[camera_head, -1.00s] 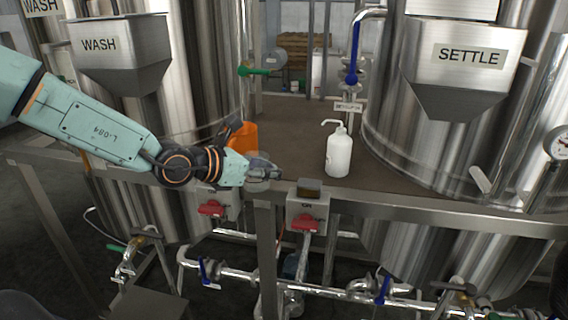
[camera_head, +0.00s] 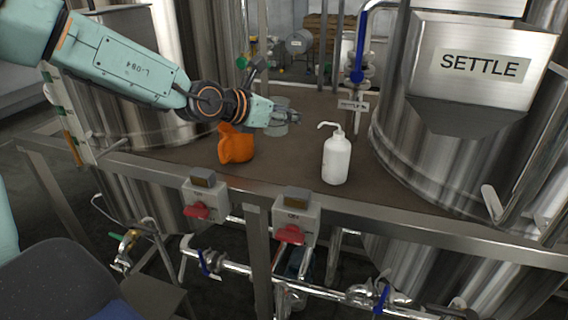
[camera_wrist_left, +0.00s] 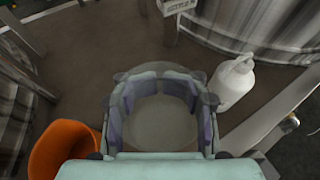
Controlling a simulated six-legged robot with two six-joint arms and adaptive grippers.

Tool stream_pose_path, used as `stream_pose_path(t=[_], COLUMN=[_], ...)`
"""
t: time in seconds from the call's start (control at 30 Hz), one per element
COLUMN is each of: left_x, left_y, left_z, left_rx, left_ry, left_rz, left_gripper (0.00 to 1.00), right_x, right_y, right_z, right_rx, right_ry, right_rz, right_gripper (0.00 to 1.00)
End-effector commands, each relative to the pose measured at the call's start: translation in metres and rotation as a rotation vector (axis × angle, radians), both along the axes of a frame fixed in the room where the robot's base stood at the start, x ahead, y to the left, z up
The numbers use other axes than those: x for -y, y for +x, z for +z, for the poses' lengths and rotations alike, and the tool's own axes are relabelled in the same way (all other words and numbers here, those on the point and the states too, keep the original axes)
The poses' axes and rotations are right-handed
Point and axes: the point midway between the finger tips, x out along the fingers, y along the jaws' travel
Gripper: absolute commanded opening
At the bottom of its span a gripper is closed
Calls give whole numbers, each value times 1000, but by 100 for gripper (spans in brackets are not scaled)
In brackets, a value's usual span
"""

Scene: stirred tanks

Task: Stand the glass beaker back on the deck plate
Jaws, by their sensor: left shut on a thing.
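My left gripper (camera_head: 287,116) is shut on the glass beaker (camera_head: 276,128), a clear vessel that is hard to make out behind the fingers. In the left wrist view the gripper's fingers (camera_wrist_left: 162,110) curve around the beaker (camera_wrist_left: 163,128), and its round rim shows between and beyond them. The beaker looks upright over the brown deck plate (camera_head: 285,165). I cannot tell whether its base touches the plate. My right gripper is not in view.
An orange jug (camera_head: 236,146) stands on the deck, left of the beaker. A white wash bottle (camera_head: 336,156) stands to the right. The large SETTLE tank (camera_head: 420,165) bounds the right side. Bare deck lies between jug and bottle.

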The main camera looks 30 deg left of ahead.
Motion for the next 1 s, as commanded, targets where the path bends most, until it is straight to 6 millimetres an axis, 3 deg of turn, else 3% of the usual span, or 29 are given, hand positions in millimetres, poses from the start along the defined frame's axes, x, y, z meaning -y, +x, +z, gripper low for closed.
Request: stream_pose_path(t=[0.13,0.33,0.6,0.8,1.0], left_x=[-2,-3,-2,-1,0], left_y=[-2,-5,-4,-3,-1], left_z=[-12,-49,-69,-97,-99], left_rx=[-4,-5,-1,-3,1], left_ry=[-2,-2,-1,-1,-2], left_rz=[6,6,5,4,4], left_gripper=[0,0,0,0,0], right_x=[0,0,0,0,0], right_y=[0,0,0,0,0], right_z=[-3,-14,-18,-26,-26], right_rx=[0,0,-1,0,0], right_ry=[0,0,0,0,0], right_rz=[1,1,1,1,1], right_gripper=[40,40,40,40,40])
